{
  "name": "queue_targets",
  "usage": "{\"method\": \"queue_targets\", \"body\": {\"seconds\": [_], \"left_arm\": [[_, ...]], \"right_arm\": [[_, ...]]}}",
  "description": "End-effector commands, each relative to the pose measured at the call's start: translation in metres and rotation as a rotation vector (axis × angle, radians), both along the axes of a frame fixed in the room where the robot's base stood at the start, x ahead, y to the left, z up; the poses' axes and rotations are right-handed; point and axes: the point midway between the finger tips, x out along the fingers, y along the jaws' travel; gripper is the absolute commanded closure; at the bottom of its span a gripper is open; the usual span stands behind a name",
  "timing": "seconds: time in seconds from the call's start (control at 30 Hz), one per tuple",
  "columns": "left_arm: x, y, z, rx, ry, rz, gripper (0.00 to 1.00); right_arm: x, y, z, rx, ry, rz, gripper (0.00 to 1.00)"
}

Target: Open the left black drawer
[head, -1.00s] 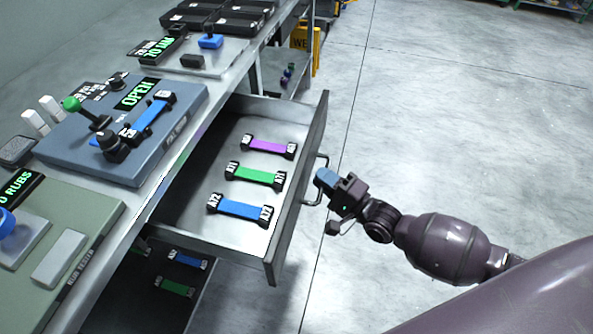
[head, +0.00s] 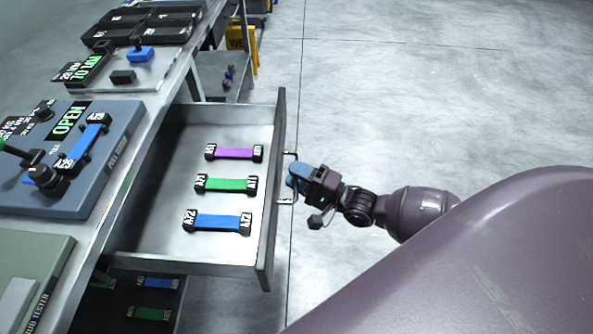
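A grey metal drawer (head: 272,215) stands pulled out from under the workbench, its inside in plain view. In it lie a purple strap (head: 235,153), a green strap (head: 226,184) and a blue strap (head: 217,221), each with dark labelled ends. The drawer's handle (head: 287,201) is on its outer front. My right gripper (head: 297,177) is at the handle, its blue fingertips covering the middle of the bar, and appears shut on it. My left gripper is not in view.
On the bench are a blue-grey device with an OPEN display (head: 68,121), a green tester (head: 30,265) and black cases (head: 150,25). Below the drawer, a dark compartment (head: 95,312) holds more straps. A yellow sign (head: 243,45) stands beyond; the floor at right is clear.

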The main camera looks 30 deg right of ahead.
Motion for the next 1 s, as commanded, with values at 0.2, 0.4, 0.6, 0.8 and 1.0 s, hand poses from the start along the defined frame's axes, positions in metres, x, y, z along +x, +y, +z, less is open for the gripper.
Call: {"method": "queue_targets", "body": {"seconds": [0.2,0.4,0.6,0.8,1.0], "left_arm": [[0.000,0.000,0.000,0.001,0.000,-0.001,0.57],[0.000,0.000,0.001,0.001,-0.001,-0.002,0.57],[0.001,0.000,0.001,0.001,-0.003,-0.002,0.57],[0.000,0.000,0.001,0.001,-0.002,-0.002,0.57],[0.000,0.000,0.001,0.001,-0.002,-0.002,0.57]], "right_arm": [[0.000,0.000,0.000,0.001,-0.001,0.000,0.63],[-0.010,-0.006,-0.002,-0.002,0.001,-0.001,0.63],[-0.038,-0.023,-0.008,-0.003,0.003,0.000,0.63],[-0.068,-0.041,-0.014,-0.002,0.002,0.000,0.63],[-0.086,-0.052,-0.018,-0.002,0.001,0.000,0.63]]}}
